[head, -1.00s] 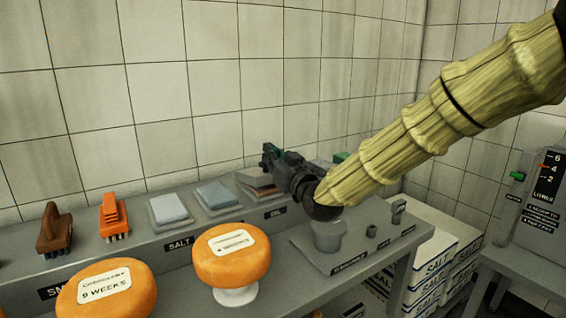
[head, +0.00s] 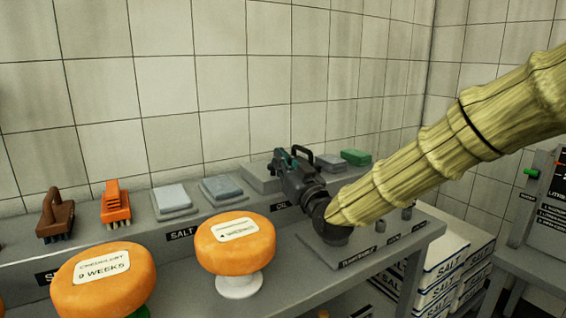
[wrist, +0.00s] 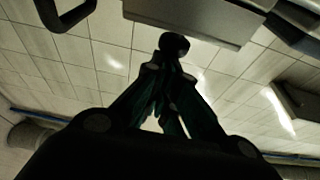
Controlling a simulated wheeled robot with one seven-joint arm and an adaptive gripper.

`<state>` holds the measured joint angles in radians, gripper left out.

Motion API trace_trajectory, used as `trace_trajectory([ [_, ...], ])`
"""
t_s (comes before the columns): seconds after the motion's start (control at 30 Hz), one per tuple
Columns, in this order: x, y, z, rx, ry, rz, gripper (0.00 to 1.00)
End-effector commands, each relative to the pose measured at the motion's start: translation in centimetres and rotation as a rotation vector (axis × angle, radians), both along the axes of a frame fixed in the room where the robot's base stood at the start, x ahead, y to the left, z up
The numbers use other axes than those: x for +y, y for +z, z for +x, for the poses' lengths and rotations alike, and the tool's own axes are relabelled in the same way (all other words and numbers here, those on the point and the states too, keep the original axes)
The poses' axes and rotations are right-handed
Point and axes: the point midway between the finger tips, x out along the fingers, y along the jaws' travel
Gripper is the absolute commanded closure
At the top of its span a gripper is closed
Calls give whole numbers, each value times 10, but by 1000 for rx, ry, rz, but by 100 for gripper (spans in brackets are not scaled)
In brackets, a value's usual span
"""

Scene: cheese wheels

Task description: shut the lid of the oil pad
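The oil pad stands on the raised shelf behind the OIL label (head: 281,206) in the head view. A flat grey surface (head: 258,178) shows there, partly behind my gripper; I cannot tell whether it is the lid lying flat. The pad itself is not clearly visible. My gripper (head: 286,158) is over the right part of that spot. In the wrist view my gripper (wrist: 172,60) has its dark teal fingers drawn together at the tips, with no clear object between them. Contact with the lid cannot be made out.
Two grey pads (head: 222,189) lie left of the oil spot, with an orange brush (head: 116,207) and a brown brush (head: 54,218) further left. A green block (head: 356,158) is to the right. Orange cheese wheels (head: 235,246) stand in front. Salt boxes (head: 440,262) are lower right.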

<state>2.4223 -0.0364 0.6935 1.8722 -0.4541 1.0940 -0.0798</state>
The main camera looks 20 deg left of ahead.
Motion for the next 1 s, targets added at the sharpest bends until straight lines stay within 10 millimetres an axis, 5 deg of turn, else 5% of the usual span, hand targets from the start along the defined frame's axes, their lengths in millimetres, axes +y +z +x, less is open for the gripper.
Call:
trace_trajectory([
  [0.37,0,-2,-1,7,1,-6,100],
  [0.67,-4,44,0,0,-1,-1,100],
  [1.0,-49,16,-36,2,-1,0,100],
])
